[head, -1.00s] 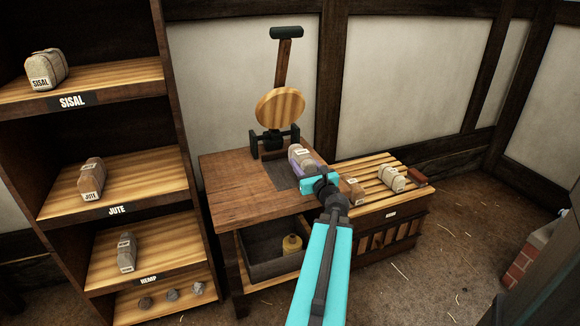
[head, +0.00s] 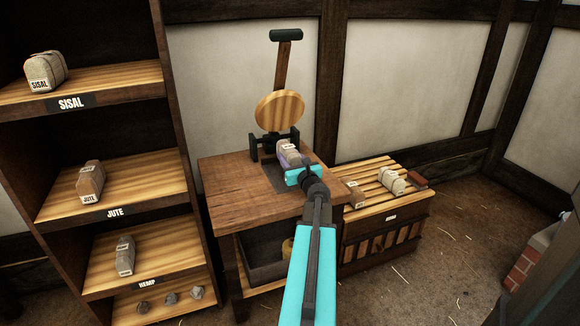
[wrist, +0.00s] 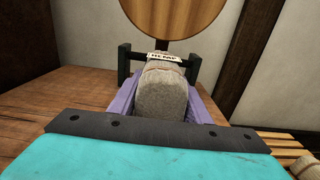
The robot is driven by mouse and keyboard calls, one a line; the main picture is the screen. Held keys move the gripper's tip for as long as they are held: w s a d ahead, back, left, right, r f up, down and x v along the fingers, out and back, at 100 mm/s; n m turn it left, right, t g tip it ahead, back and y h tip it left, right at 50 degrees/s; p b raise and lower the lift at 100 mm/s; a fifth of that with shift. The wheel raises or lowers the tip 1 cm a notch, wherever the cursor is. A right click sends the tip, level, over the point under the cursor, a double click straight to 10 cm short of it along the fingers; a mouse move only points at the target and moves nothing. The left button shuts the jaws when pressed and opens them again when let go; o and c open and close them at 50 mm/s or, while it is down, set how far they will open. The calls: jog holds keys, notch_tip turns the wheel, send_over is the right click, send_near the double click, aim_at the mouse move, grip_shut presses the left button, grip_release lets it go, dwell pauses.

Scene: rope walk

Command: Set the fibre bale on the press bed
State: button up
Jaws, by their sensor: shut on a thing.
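My gripper (head: 294,161) is shut on a grey-beige fibre bale (head: 287,149), with its purple fingers along the bale's two sides. In the wrist view the bale (wrist: 163,92) points away from me, and a tag reading HEMP shows at its far end. The press bed (head: 270,174) is a dark grey plate on the wooden bench, partly hidden by my gripper and the bale. The bale is over the bed area, close in front of the press's dark posts. I cannot tell whether it touches the bed.
The press's round wooden plate (head: 280,110) is tilted up behind the bed, with its lever (head: 284,62) raised. A slatted crate (head: 376,176) to the right carries two bales. Shelves (head: 110,186) at left hold sisal, jute and hemp bales. The bench's left part (head: 235,190) is clear.

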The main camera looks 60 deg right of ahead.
jog(key=shift+f+b, duration=0.6)
jog(key=shift+f, duration=1.15)
jog(key=shift+f, duration=0.15)
jog(key=o, duration=1.1)
jog(key=shift+r, duration=0.25)
jog(key=v, duration=0.8)
jog(key=shift+s+a+p, duration=0.25)
jog(key=shift+s+p, duration=0.05)
jog(key=shift+s+a+p, duration=0.15)
jog(key=shift+s+p, duration=0.1)
jog(key=shift+p, duration=0.05)
jog(key=p+v, duration=0.1)
jog(key=p, duration=0.3)
jog(key=shift+s+a, duration=0.25)
jog(key=shift+s, duration=0.05)
jog(key=shift+s+a+p, duration=0.25)
jog(key=shift+s+p, duration=0.1)
jog(key=shift+p, duration=0.6)
